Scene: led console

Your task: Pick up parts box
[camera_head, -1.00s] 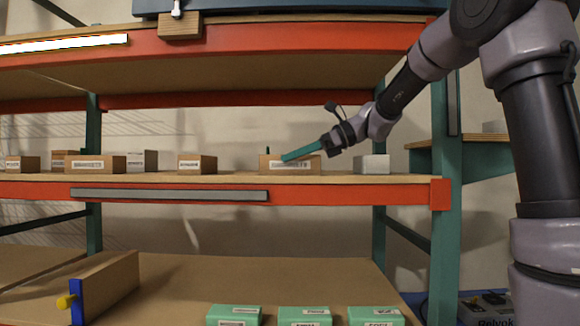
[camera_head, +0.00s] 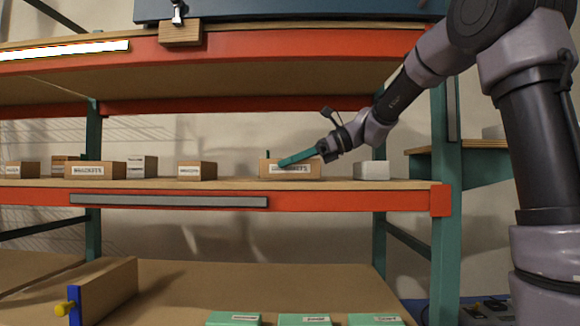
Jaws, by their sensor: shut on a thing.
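A cardboard parts box (camera_head: 310,168) with a white label stands on the middle shelf (camera_head: 230,183), right of centre. My gripper (camera_head: 282,163) reaches it from the right with its teal fingers at the front and top of the box. One finger crosses the label and another tip shows just behind the top edge. The gripper is shut on this box's front wall. The box looks level and at shelf height; I cannot tell whether it is clear of the shelf.
Several other labelled cardboard boxes (camera_head: 95,170) stand to the left on the same shelf. A light grey box (camera_head: 372,170) is close on the right. The orange upper beam (camera_head: 280,44) is above, and green boxes (camera_head: 304,319) are below. A teal post (camera_head: 445,240) stands right.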

